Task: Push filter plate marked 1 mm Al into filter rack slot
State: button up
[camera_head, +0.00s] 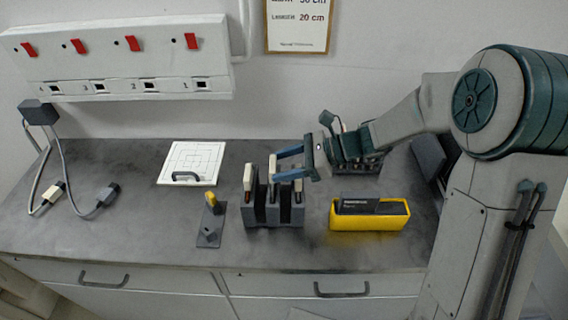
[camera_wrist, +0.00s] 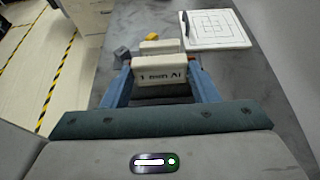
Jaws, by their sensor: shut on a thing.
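The dark grey filter rack (camera_head: 271,214) stands on the bench with upright dividers. My gripper (camera_head: 275,167) reaches in from the right above it. In the wrist view its two blue fingers (camera_wrist: 160,72) are shut on the sides of a pale filter plate (camera_wrist: 160,78), whose label reads like "1 mm Al". In the head view the held plate (camera_head: 272,168) stands upright over the rack's middle, its top higher than the left plate. Its lower edge is hard to make out, so its depth in the slot cannot be told.
A grey stand with a yellow-topped part (camera_head: 210,215) is close left of the rack. A yellow tray (camera_head: 368,219) holding a dark block is to the right. A white square board (camera_head: 192,162) lies behind left. Cables (camera_head: 72,190) lie far left; the bench between is clear.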

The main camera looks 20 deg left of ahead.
notch_tip(320, 180, up, 6)
jog(key=p, duration=0.4)
jog(key=shift+p, duration=0.35)
dwell(0.5)
dwell(1.1)
notch_tip(320, 180, down, 9)
jog(key=b, duration=0.5)
jog(key=shift+r+b, duration=0.15)
jog(key=shift+b, duration=0.2)
dwell(3.1)
jog(key=o, duration=1.1)
jog(key=b+v, duration=0.1)
jog(key=v, duration=1.3)
jog(key=shift+s, duration=0.1)
